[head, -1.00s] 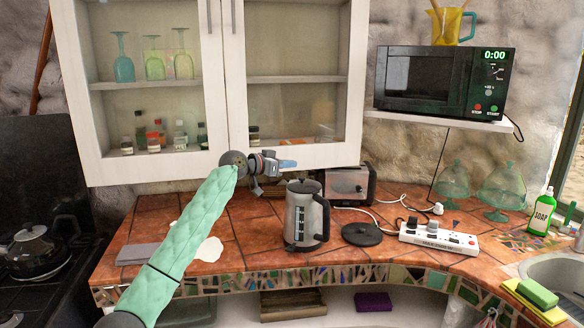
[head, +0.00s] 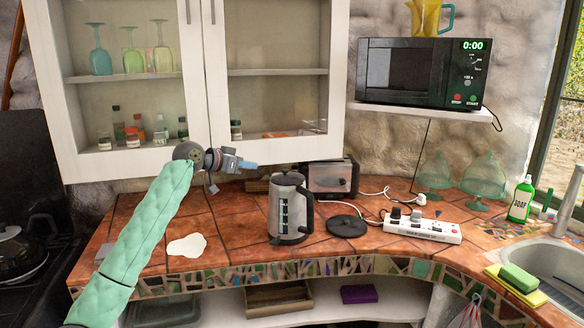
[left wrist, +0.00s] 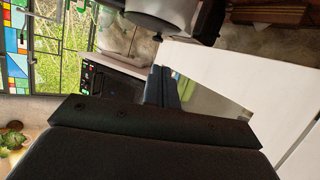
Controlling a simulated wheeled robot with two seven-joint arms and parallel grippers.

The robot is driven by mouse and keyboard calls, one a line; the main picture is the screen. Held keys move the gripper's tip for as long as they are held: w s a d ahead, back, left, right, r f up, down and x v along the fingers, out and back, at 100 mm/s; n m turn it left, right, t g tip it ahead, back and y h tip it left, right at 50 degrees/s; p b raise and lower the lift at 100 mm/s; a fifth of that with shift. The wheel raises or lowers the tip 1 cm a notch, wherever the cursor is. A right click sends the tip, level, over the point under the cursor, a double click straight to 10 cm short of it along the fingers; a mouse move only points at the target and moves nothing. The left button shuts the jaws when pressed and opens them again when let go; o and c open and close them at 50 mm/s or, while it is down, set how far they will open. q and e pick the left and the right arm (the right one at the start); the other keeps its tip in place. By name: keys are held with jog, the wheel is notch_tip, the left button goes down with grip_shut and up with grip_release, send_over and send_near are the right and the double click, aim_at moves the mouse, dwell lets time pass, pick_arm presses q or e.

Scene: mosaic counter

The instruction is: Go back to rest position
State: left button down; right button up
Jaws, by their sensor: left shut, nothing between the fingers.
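My left gripper (head: 246,165) is at the end of the green-sleeved left arm in the head view. It is shut and empty, pointing right, in front of the lower edge of the white wall cabinet (head: 255,170) and above the counter. In the left wrist view its dark fingers (left wrist: 163,86) are together, with the white cabinet to their right. The kettle (head: 287,212) stands upright on the counter, below and right of the gripper and apart from it. My right gripper does not show.
A toaster (head: 331,180), a round black lid (head: 347,226) and a power strip (head: 422,228) are on the tiled counter (head: 232,226). A microwave (head: 419,72) stands on a wall shelf. A pale flat patch (head: 187,245) lies near the left arm. Glass domes (head: 484,178) stand right.

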pick_arm(q)
jog(key=s+r+n+t+y, duration=0.1)
jog(key=s+r+t+y, duration=0.1)
jog(key=s+y, duration=0.55)
jog(key=s+f+n+g+y, duration=0.3)
jog(key=s+f+n, duration=0.1)
jog(key=s+f, duration=2.75)
jog(key=s+f+g, duration=0.3)
jog(key=s+f, duration=0.7)
jog(key=s, duration=0.4)
jog(key=s+d+f+n+g+h, duration=0.1)
jog(key=s+f+g, duration=0.2)
jog(key=s+f, duration=0.8)
jog(key=s, duration=0.2)
jog(key=shift+s+n+g, duration=0.3)
jog(key=shift+s+g, duration=0.1)
